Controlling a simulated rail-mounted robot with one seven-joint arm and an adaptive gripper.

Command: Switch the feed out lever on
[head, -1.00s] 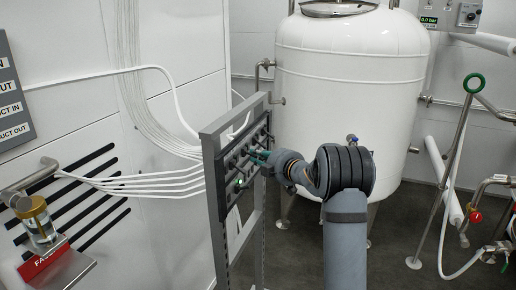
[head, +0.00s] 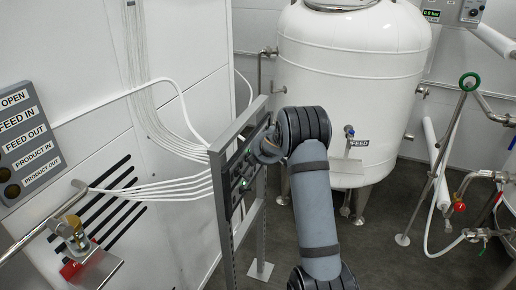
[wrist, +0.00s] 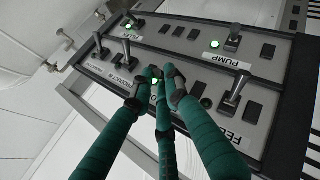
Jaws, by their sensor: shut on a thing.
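In the wrist view, my gripper (wrist: 158,86) has its green fingers closed together over the lower row of a grey switch panel (wrist: 184,59). They are shut on a lever there, which the fingers mostly hide, so neither its label nor its position can be read. To the right stands another lever (wrist: 236,88) above a label starting "FEED" (wrist: 226,139). To the left is a lever (wrist: 127,50) near the "PRODUCT IN" label (wrist: 116,88). In the head view, my arm hides the gripper at the panel.
The panel's upper row has a lever (wrist: 233,37) above the "PUMP" label (wrist: 227,61). The panel hangs on a grey frame (head: 228,135) in the head view. A white tank (head: 350,75) stands behind my arm. A sign board (head: 27,140) is at the left wall.

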